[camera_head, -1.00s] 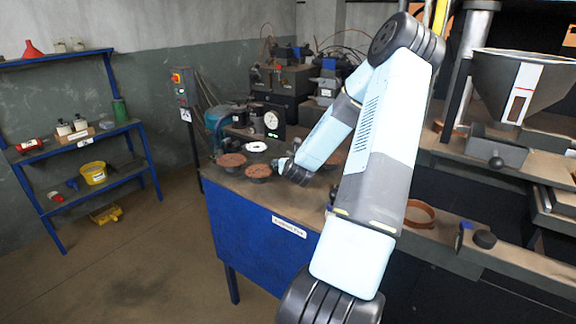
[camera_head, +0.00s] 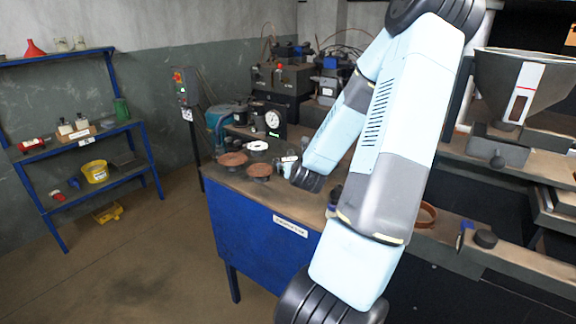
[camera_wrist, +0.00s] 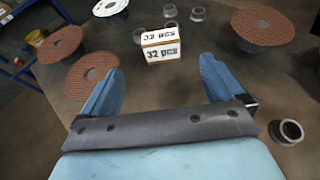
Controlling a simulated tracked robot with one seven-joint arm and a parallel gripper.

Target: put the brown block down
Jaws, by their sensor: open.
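The block (camera_wrist: 161,46), brown at its edges with white labels reading "32 pcs", stands on the bench top in the wrist view. My gripper (camera_wrist: 160,72) is open, its two blue fingers spread to the left and right. The block lies ahead of and between the fingertips, with a clear gap on both sides, and neither finger touches it. In the head view my gripper (camera_head: 288,166) is low over the bench, small and partly hidden by my wrist; the block is hard to make out there.
Reddish-brown flap discs (camera_wrist: 91,74) lie to the left, with another disc (camera_wrist: 262,25) at the right. Small metal rings (camera_wrist: 286,132) and glass-like cups (camera_wrist: 171,12) stand nearby. The blue bench (camera_head: 262,235) ends at its front edge. A blue shelf (camera_head: 75,150) stands at far left.

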